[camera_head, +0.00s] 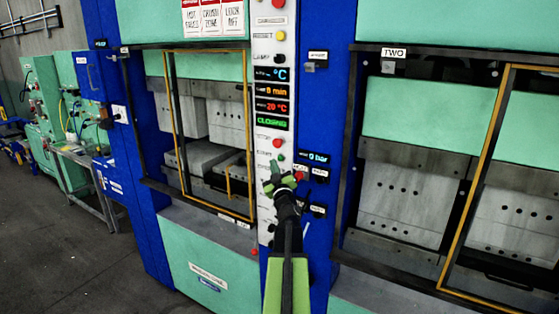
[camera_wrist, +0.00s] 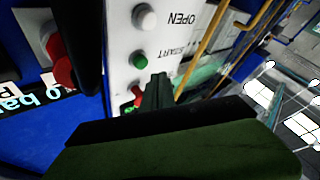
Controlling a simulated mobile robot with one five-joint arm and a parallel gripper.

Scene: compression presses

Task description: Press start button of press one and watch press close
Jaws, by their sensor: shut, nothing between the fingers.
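Press one, at centre left in the head view, has a yellow-edged door frame (camera_head: 251,140). Grey platens (camera_head: 226,122) show behind it, with a gap between upper and lower blocks. Its white control panel (camera_head: 264,205) has a green "CLOSING" readout (camera_head: 271,122). The green start button (camera_head: 281,157) sits below a red button (camera_head: 277,143). In the wrist view the green button (camera_wrist: 139,62) is beside an upside-down "START" label. My gripper (camera_head: 275,168) is shut and empty, its tips (camera_wrist: 159,80) close beside the green button. I cannot tell whether they touch it.
Press two, with its label (camera_head: 394,52), stands on the right. A red knob (camera_head: 304,148) is on the blue post right of the panel. A white button (camera_wrist: 145,17) marked "OPEN" shows in the wrist view. Open floor (camera_head: 80,255) lies at the lower left.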

